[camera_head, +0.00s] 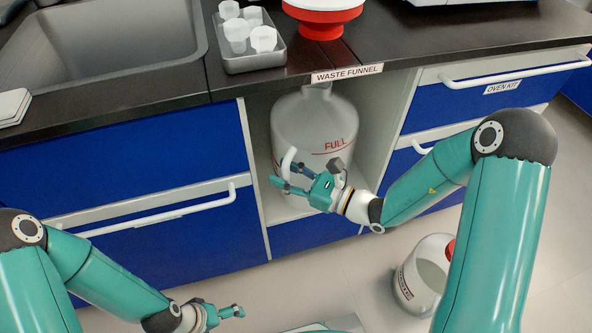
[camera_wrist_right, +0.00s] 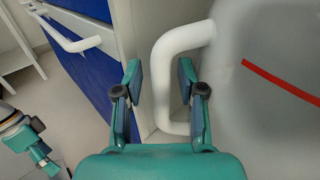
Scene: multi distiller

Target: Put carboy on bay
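A large whitish carboy (camera_head: 312,118) with a red FULL line stands upright in the open bay (camera_head: 378,120) under the waste funnel label. Its white handle (camera_wrist_right: 163,70) is on the side towards my right gripper. My right gripper (camera_head: 284,174) is open at the handle; in the right wrist view its fingers (camera_wrist_right: 160,82) stand on either side of the handle bar, with gaps showing. A second carboy (camera_head: 422,276) with a red cap stands on the floor at the lower right, partly hidden by my right arm. My left gripper (camera_head: 234,312) is low at the bottom, its opening unclear.
A red and white funnel (camera_head: 322,14) sits on the dark counter above the bay. A tray (camera_head: 253,57) of white cups and a sink (camera_head: 105,45) are to its left. Blue drawers with white handles flank the bay. Pale floor is clear between the drawers and the floor carboy.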

